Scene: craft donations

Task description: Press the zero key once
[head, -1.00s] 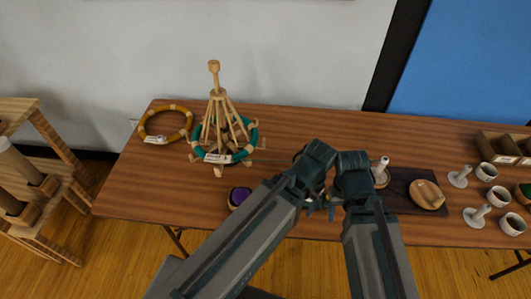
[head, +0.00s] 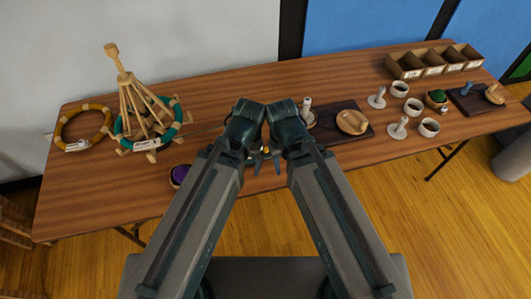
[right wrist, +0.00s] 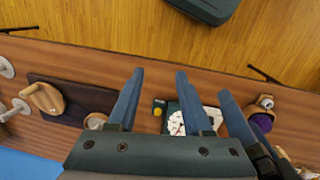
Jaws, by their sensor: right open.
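My right gripper (right wrist: 158,82) is open, with its blue-grey fingers apart and nothing between their tips. It also shows in the head view (head: 279,167), close beside my left gripper (head: 255,168). Both hang over the front middle of the table, and the left jaws are too small and covered to read. In the right wrist view a small dark device with white, key-like pieces (right wrist: 174,124) lies on the table behind my right fingers. A finger partly covers it, and no zero key can be made out. In the head view my wrists hide most of this spot.
The wooden table (head: 330,75) carries a ring stand (head: 128,90) and yellow ring (head: 70,120) at left. A purple-topped bowl (head: 178,174) is left of my grippers. A dark mat (head: 345,133), white cups (head: 430,128) and a compartment box (head: 430,68) are to the right.

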